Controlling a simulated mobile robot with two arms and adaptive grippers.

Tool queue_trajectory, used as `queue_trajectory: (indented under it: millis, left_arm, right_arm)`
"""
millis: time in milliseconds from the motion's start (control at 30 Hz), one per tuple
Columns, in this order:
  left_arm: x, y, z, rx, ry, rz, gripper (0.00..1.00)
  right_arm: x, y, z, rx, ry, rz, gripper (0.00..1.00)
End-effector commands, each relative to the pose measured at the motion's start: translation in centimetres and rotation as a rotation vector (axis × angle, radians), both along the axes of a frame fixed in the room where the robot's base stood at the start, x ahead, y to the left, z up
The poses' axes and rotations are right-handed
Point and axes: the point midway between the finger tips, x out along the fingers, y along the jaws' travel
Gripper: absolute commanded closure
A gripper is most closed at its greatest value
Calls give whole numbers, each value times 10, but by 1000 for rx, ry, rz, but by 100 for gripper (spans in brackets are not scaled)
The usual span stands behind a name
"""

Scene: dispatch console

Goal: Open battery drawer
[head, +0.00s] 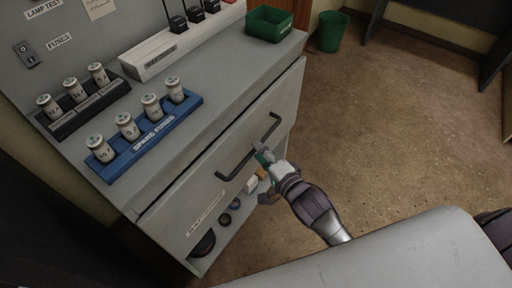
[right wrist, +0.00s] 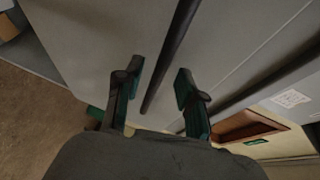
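The drawer is a wide grey front (head: 185,205) below the console top, with a printed label near its left end whose text I cannot read. It looks shut against the console. A dark bar handle (head: 236,164) runs along it. My right gripper (head: 263,155) is at the middle of this handle in the head view. In the right wrist view the right gripper (right wrist: 156,82) is open, with its two green-padded fingers apart. The handle bar (right wrist: 165,60) runs between them, with a gap visible on each side. My left gripper is not in view.
A blue rack (head: 150,143) labelled spare fuses, a black fuse rack (head: 85,105), a white charger strip with radios (head: 185,43) and a green bin (head: 269,24) stand on the console. Several items sit on an open shelf below the drawer. A green wastebasket (head: 331,32) stands on otherwise clear floor.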

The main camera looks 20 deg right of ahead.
Motion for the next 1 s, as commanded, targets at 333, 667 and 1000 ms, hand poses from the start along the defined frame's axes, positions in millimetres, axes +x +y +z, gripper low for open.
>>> queue_trajectory:
  millis: [333,667,1000]
  left_arm:
    - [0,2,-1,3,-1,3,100]
    - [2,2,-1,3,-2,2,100]
    - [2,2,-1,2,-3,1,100]
  right_arm:
    - [25,7,-5,0,1,0,61]
    - [25,7,-5,0,1,0,79]
    - [25,7,-5,0,1,0,100]
